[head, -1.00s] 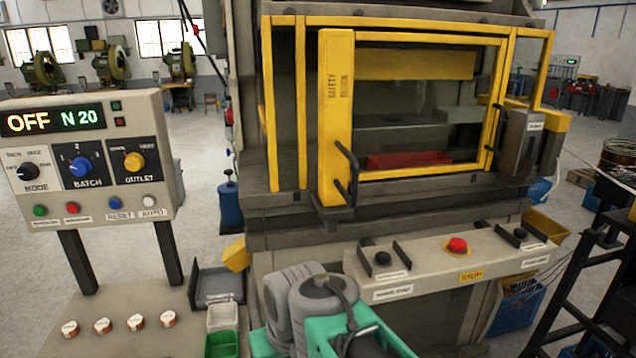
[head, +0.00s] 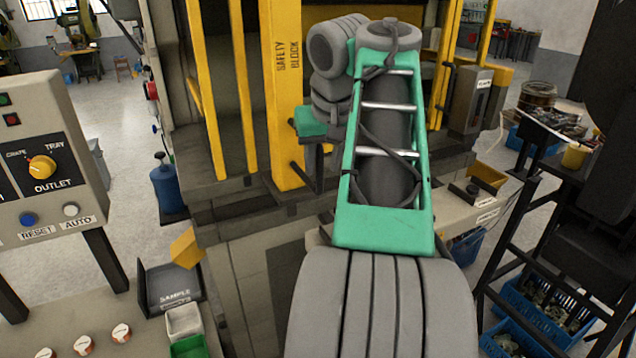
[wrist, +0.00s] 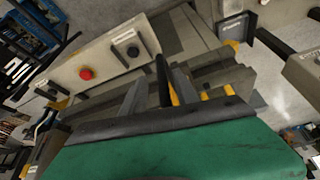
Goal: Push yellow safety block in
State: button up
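The yellow safety block (head: 285,90) is a tall upright bar lettered SAFETY BLOCK on the front of the press, with a black handle (head: 300,168) low on its right side. My gripper (head: 318,172) is at this handle, partly hidden by my green and grey arm. In the wrist view, my gripper (wrist: 160,92) has two grey fingers apart, with a dark bar, apparently the handle (wrist: 163,78), showing between them. I cannot tell whether they touch it. Part of the yellow block seems to show just right of the fingers.
A red button (wrist: 86,73) sits on the press's front console (wrist: 105,65). A dark rack (head: 545,200) with blue crates stands at the right. My arm covers much of the press opening.

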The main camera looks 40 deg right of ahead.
aim_at(319, 176)
jog(key=x, duration=0.1)
jog(key=b+x, duration=0.1)
jog(key=x, duration=0.1)
jog(key=b+x, duration=0.1)
jog(key=shift+w+a+f, duration=0.1)
jog(key=shift+a+f, duration=0.05)
jog(key=shift+a, duration=0.05)
jog(key=shift+w+d+f+b, duration=0.15)
jog(key=shift+f+b, duration=0.15)
jog(key=shift+r, duration=0.1)
jog(key=shift+c, duration=0.4)
grip_shut()
dwell(0.4)
